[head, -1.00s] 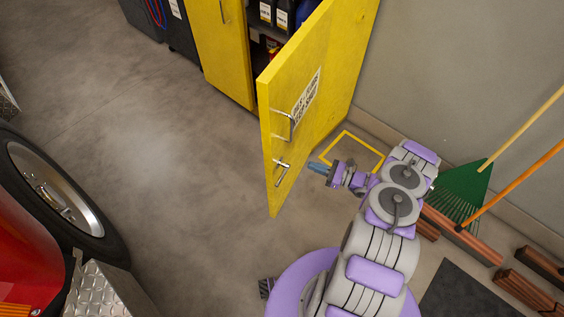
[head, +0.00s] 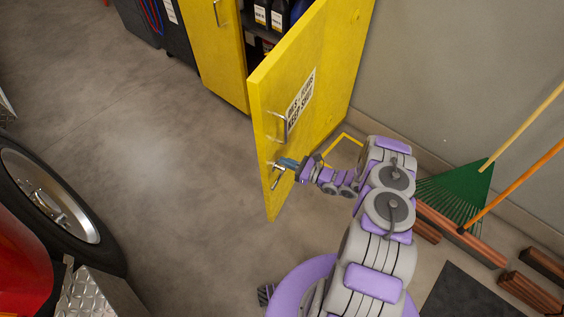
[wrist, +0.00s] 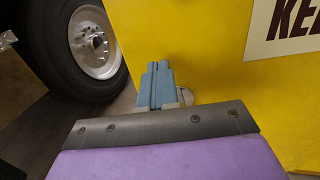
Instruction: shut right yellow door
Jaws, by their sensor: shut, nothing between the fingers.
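The right yellow door (head: 330,75) stands wide open from the yellow cabinet, its outer face with a white label turned toward my arm. It carries a metal pull handle (head: 283,127) and a lower metal latch handle (head: 277,174). My gripper (head: 281,162) is shut and empty, its blue fingertips at the door's outer face near its free edge, by the latch handle. In the wrist view the shut fingers (wrist: 158,84) lie in front of the yellow door (wrist: 215,45); I cannot tell if they touch it. The left yellow door (head: 218,55) looks shut.
Dark bottles (head: 270,14) stand on the cabinet shelf. A vehicle wheel (head: 50,200) is at the left. A green rake (head: 460,190) and wood or brick blocks lie along the right wall. The floor left of the door is clear.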

